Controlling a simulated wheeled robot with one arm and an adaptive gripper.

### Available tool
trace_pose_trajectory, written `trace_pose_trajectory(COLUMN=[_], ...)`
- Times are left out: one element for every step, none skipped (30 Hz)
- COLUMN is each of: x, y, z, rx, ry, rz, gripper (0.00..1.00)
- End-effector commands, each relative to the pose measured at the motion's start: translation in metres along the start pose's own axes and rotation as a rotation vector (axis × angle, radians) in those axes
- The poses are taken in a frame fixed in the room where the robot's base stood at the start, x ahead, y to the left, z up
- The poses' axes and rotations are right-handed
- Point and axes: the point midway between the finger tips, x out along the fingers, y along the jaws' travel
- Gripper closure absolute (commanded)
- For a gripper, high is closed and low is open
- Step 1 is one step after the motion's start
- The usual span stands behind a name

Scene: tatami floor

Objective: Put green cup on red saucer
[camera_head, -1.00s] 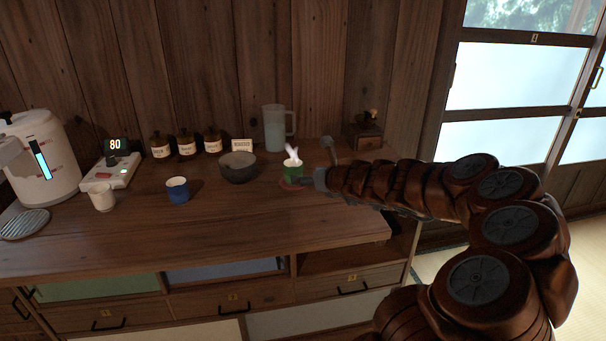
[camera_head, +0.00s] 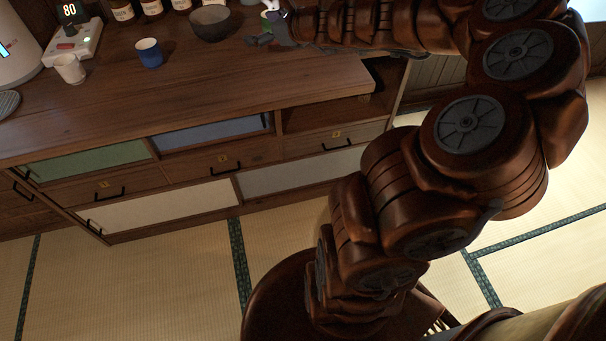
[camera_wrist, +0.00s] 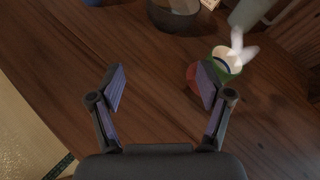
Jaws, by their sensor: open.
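The green cup (camera_wrist: 226,66) stands on the red saucer (camera_wrist: 193,79) on the wooden counter, as far as the wrist view shows. Pale wisps rise over the cup's mouth. My gripper (camera_wrist: 163,80) is open and empty, with bare counter between its fingers. The right fingertip overlaps the saucer in the picture, with the cup just beyond it to the right. I cannot tell whether the finger touches either. In the head view my gripper (camera_head: 264,40) is at the top, just in front of the green cup (camera_head: 269,6), which is partly cut off. The saucer is hidden there.
A dark bowl (camera_head: 210,23), a blue cup (camera_head: 149,53) and a white cup (camera_head: 70,69) stand left of my gripper. A scale (camera_head: 73,42) and several bottles are farther back. A pitcher (camera_wrist: 247,14) stands behind the green cup. The counter's front is clear.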

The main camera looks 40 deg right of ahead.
Motion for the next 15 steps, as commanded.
trace_pose_trajectory(x=[0.004,0.004,0.003,0.001,-0.002,-0.009,-0.016,-0.024,-0.036,-0.048,-0.06,-0.08,-0.095,-0.111,-0.134], y=[0.038,0.062,0.093,0.118,0.141,0.174,0.197,0.221,0.25,0.272,0.291,0.313,0.327,0.338,0.348], z=[0.019,0.029,0.039,0.044,0.047,0.049,0.049,0.045,0.038,0.03,0.021,0.006,-0.008,-0.022,-0.041], rx=[-0.143,-0.235,-0.358,-0.451,-0.543,-0.668,-0.763,-0.859,-0.983,-1.077,-1.172,-1.297,-1.39,-1.478,-1.591], ry=[-0.017,-0.029,-0.045,-0.057,-0.067,-0.084,-0.096,-0.108,-0.124,-0.134,-0.145,-0.159,-0.165,-0.173,-0.178], rz=[0.086,0.139,0.21,0.268,0.323,0.405,0.465,0.53,0.62,0.693,0.766,0.869,0.948,1.032,1.139], gripper=[0.22,0.22,0.22,0.22,0.22,0.22,0.22,0.22,0.22,0.22,0.22,0.22,0.22,0.22,0.22])
